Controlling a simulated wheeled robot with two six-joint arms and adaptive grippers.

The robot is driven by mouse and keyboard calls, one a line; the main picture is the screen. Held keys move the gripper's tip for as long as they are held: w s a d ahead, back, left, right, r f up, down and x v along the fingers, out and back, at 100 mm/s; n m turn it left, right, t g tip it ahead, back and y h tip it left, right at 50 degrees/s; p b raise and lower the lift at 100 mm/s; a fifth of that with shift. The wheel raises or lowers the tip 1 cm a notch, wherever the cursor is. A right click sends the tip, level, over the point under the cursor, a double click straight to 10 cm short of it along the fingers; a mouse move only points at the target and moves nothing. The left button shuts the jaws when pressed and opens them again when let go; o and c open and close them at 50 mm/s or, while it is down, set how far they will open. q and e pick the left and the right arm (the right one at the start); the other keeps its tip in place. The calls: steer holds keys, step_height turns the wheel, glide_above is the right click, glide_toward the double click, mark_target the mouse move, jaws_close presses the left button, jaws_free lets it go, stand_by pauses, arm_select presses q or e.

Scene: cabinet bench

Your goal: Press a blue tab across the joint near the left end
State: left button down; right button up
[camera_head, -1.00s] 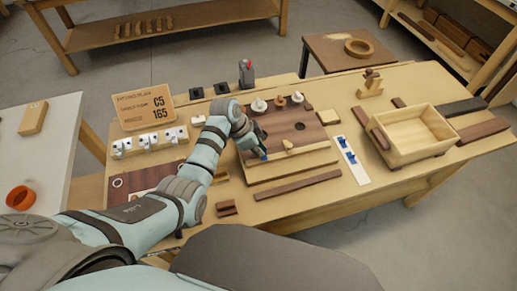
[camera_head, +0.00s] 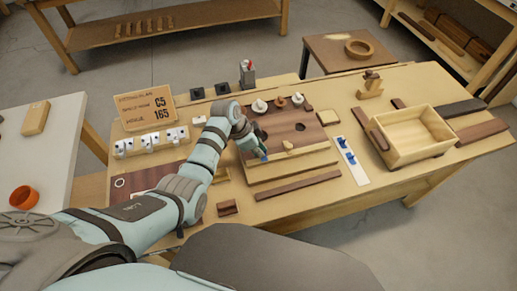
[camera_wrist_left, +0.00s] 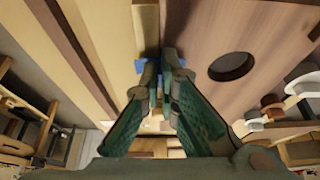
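My left gripper (camera_head: 262,155) is over the left end of the joint between the dark board (camera_head: 290,120) and the pale strip (camera_head: 310,161). In the left wrist view its fingertips (camera_wrist_left: 164,60) are close together. A blue tab (camera_wrist_left: 140,66) shows at the fingertips, on both sides of them, low on the joint line. The fingers look shut on it and partly hide it, so I cannot tell whether it lies flat. More blue tabs (camera_head: 347,152) are on a white card to the right. My right gripper is not in view.
White and brown knobs (camera_head: 260,106) stand along the board's back edge. A pale wooden box (camera_head: 418,135) is at the right. A sign (camera_head: 146,107) stands at the left.

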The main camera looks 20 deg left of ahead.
arm_select(q)
steer(key=shift+f, duration=0.1)
stand_by(0.6)
steer(key=shift+f+b, duration=0.35)
steer(key=shift+s+p, duration=0.1)
steer(key=shift+p, duration=0.4)
stand_by(1.5)
steer(key=shift+f, duration=0.1)
steer(key=c, duration=1.7)
jaws_free()
steer(key=o, duration=0.4)
